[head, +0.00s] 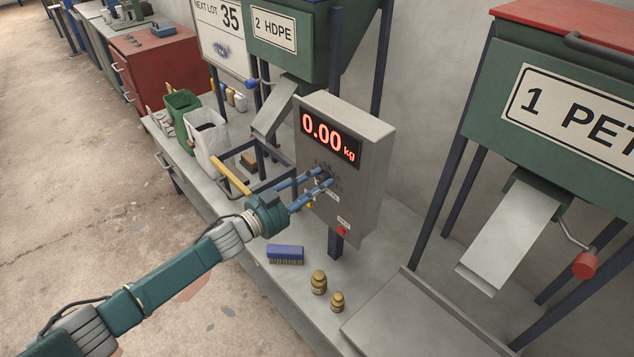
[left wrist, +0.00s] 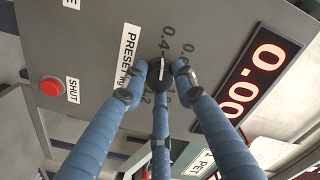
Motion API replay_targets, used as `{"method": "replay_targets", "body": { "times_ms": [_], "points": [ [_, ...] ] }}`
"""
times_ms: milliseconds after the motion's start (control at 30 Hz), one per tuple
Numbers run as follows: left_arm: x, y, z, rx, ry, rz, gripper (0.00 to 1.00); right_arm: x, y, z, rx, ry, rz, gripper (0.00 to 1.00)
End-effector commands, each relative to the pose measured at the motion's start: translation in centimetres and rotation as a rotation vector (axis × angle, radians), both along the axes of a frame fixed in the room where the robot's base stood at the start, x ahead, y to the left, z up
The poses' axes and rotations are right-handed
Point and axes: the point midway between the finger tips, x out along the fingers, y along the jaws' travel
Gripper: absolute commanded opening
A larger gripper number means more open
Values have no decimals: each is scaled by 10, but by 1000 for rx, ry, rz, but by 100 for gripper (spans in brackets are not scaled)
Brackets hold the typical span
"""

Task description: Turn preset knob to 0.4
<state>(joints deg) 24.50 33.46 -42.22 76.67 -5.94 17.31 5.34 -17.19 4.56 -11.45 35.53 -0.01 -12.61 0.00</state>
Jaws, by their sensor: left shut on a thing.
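The grey control box (head: 365,190) stands on a post at the bench and its red display (head: 330,137) reads 0.00 kg. The black preset knob (left wrist: 154,76) is on its front face, beside the PRESET kg label (left wrist: 128,58). A white line on the knob points up in the left wrist view, roughly toward the 0.4 mark (left wrist: 167,40). My left gripper (head: 323,179) reaches the panel, its blue fingers closed around the knob, which they mostly hide in the head view. Its fingers also show in the left wrist view (left wrist: 161,80). My right gripper is not in view.
A red button (head: 341,230) sits low on the box. A blue brush (head: 286,254) and two brass weights (head: 318,282) (head: 337,301) lie on the bench below.

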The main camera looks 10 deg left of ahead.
Motion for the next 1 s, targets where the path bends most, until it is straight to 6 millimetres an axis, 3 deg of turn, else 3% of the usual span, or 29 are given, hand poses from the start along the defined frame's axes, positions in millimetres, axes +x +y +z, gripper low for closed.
{"method": "replay_targets", "body": {
  "times_ms": [400, 433, 500, 833, 1000],
  "points": [
    [2, 4, -1, -5, 7, 9, 1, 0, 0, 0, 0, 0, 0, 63],
    [2, 4, -1, -4, 8, 8, 31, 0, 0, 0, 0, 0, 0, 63],
    [2, 4, -1, -4, 8, 8, 45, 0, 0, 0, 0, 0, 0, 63],
    [-1, 2, -1, -4, 7, 3, 46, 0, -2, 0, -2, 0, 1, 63],
    [-17, 15, -3, -2, 8, 3, 46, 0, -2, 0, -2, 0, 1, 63]
  ]
}}
